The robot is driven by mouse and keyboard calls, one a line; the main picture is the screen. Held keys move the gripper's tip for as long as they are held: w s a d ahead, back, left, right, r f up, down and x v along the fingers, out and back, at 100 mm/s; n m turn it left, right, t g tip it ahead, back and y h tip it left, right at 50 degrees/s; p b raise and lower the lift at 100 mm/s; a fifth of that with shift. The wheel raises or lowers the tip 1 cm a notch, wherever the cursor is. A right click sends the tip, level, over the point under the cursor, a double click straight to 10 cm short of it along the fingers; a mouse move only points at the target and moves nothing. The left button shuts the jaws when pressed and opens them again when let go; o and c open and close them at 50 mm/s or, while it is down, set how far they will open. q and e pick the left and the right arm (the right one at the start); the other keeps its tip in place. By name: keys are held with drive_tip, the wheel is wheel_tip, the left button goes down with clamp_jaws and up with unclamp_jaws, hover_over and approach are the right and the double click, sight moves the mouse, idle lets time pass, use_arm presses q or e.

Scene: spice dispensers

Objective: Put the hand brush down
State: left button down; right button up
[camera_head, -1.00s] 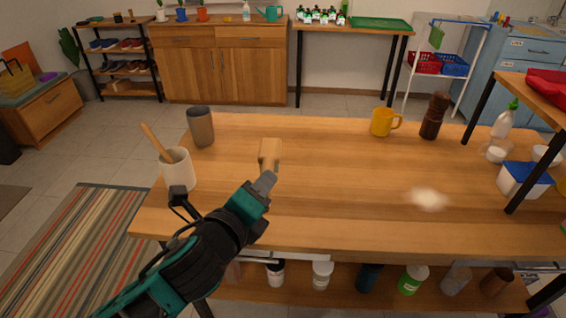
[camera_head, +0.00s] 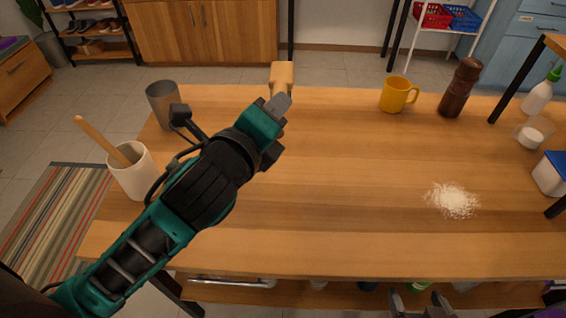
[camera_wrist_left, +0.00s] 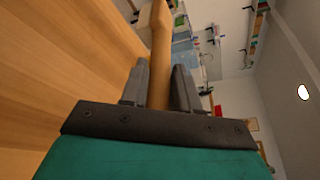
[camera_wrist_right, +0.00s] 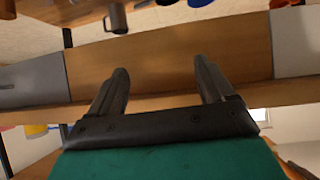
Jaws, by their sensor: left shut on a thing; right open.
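The hand brush (camera_head: 283,76) shows as a light wooden block just beyond my left gripper (camera_head: 279,108), over the table's far left part in the head view. My left gripper is shut on its wooden handle, which also shows between the fingers in the left wrist view (camera_wrist_left: 160,62). The bristles are not clearly visible. I cannot tell whether the brush touches the table (camera_head: 330,200). My right gripper (camera_head: 421,300) is open and empty at the bottom of the head view, by the table's front edge; its open fingers show in the right wrist view (camera_wrist_right: 161,80).
A white powder pile (camera_head: 453,200) lies on the right of the table. A yellow mug (camera_head: 394,95) and a brown pepper mill (camera_head: 459,88) stand at the back. A grey cup (camera_head: 163,103) and a cream crock (camera_head: 133,174) stand at the left. The middle is clear.

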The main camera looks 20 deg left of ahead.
use_arm(q)
drive_tip(key=f+b, duration=0.2)
drive_tip(key=f, duration=0.5)
drive_tip(key=f+b, duration=0.3)
drive_tip(key=f, duration=0.4)
drive_tip(key=shift+s+a+f, duration=0.1)
drive_tip(key=shift+s+f, duration=0.1)
drive_tip(key=shift+f, duration=0.05)
wheel_tip(320, 180, down, 4)
drive_tip(key=shift+f+b, duration=0.1)
drive_tip(key=shift+b, duration=1.1)
drive_tip(key=shift+f, duration=0.6)
use_arm(e)
drive_tip(key=shift+y, duration=0.4)
drive_tip(key=shift+w+a+f, duration=0.15)
drive_tip(key=shift+a+f, duration=0.35)
drive_tip(key=shift+f, duration=0.2)
drive_tip(key=shift+w+a+f, duration=0.1)
drive_tip(key=shift+a+f, duration=0.35)
drive_tip(key=shift+f, duration=0.3)
drive_tip(key=shift+w+a+f, duration=0.15)
drive_tip(key=shift+a+f, duration=0.35)
drive_tip(key=shift+f, duration=0.2)
use_arm(q)
drive_tip(key=c, duration=0.8)
unclamp_jaws()
drive_tip(key=shift+f, duration=0.1)
use_arm(e)
drive_tip(key=shift+s, duration=0.1)
